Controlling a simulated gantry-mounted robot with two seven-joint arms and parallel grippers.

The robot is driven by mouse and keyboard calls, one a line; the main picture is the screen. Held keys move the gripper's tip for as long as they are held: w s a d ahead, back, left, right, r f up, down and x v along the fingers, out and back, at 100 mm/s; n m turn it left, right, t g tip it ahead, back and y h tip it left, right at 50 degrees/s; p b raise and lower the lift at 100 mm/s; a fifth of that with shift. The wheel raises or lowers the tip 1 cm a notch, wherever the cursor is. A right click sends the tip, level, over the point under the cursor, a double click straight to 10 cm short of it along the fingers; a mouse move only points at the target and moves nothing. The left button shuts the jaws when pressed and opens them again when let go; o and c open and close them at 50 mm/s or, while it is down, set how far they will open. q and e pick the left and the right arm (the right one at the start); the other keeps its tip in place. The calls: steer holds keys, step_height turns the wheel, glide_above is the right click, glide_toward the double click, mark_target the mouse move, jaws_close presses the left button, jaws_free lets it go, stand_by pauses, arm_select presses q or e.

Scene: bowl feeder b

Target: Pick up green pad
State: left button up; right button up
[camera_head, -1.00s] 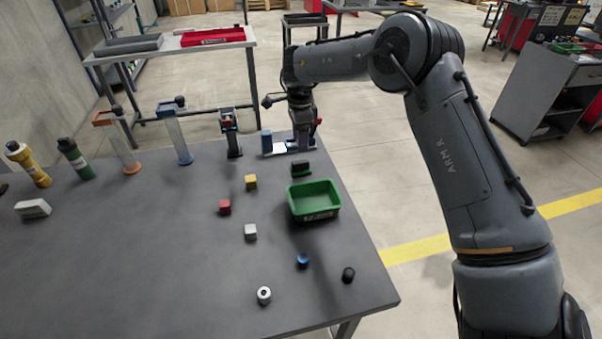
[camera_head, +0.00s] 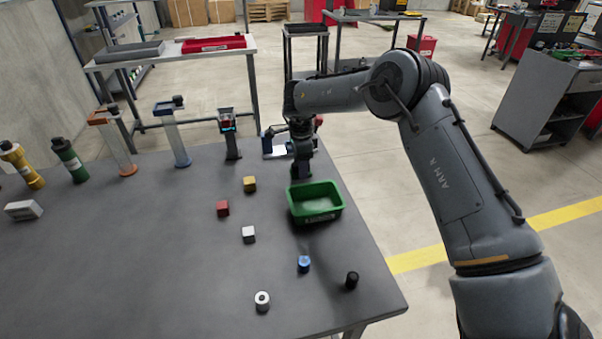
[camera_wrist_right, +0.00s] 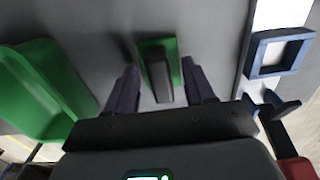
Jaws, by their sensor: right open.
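The green pad (camera_wrist_right: 174,46) is a small flat green piece with a dark grey raised grip on it, lying on the table in the right wrist view. My right gripper (camera_wrist_right: 160,78) is open, with one finger on each side of the grip and nothing clamped. I cannot tell how high the fingertips are above the table. In the head view my right gripper (camera_head: 301,173) points down just behind the green bin (camera_head: 316,215) and hides the pad. The bin also shows at the left of the right wrist view (camera_wrist_right: 35,95). My left gripper is out of view.
A blue piece (camera_head: 304,264), a black piece (camera_head: 351,280) and a silver ring (camera_head: 262,301) lie in front. A blue square frame (camera_wrist_right: 279,53) is right of the pad.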

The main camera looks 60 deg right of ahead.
steer(key=shift+r, duration=0.1)
steer(key=c, duration=0.7)
steer(key=shift+r, duration=0.1)
steer(key=shift+r, duration=0.45)
step_height(320, 180, up, 27)
steer(key=p, duration=1.6)
steer(key=shift+p, duration=0.4)
steer(key=shift+f, duration=0.1)
